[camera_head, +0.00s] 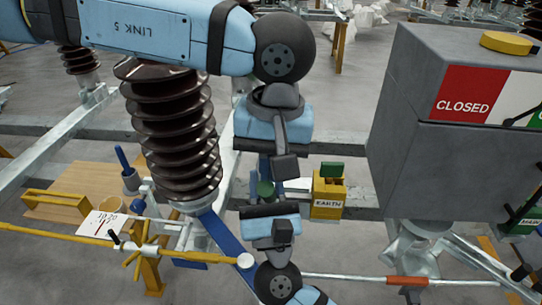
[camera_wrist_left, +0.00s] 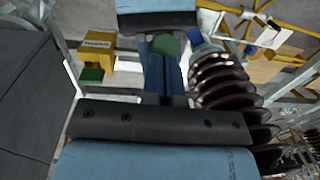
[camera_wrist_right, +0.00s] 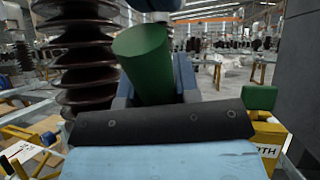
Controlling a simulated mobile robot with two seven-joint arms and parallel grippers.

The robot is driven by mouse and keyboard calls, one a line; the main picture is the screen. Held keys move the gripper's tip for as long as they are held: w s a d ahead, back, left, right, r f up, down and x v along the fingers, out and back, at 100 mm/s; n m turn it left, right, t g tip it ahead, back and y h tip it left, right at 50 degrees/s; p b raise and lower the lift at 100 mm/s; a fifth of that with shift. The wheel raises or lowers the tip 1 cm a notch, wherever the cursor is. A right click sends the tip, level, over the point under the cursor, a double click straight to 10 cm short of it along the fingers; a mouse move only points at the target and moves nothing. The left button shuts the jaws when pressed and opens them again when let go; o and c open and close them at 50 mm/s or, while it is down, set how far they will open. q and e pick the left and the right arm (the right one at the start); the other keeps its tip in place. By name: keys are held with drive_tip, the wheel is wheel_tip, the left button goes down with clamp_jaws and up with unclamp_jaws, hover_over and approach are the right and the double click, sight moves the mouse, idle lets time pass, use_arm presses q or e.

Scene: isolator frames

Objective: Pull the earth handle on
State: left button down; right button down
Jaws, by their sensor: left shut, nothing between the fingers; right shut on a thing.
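The green earth handle (camera_head: 265,188) shows as a small green end between my two grippers in the head view. In the right wrist view it is a large tilted green cylinder (camera_wrist_right: 143,62) between the blue fingers. My right gripper (camera_head: 267,200) comes up from below and is shut on it. My left gripper (camera_head: 265,168) comes down from above, shut and empty, its fingertips close to the handle; I cannot tell if they touch it. The left wrist view shows the handle (camera_wrist_left: 165,44) just past those fingertips. A yellow box marked EARTH (camera_head: 328,200) stands right of the grippers.
A grey cabinet (camera_head: 430,150) with a red CLOSED sign (camera_head: 467,92) stands at the right. A ribbed brown insulator (camera_head: 172,130) stands close on the left. A yellow rod (camera_head: 190,252) and a wooden board (camera_head: 75,180) lie lower left.

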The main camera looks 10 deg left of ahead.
use_arm(q)
drive_tip(key=shift+s+f, duration=0.3)
drive_tip(key=shift+s, duration=0.25)
use_arm(e)
drive_tip(key=shift+d+r, duration=0.1)
drive_tip(key=c, duration=0.8)
unclamp_jaws()
drive_tip(key=shift+c, duration=0.2)
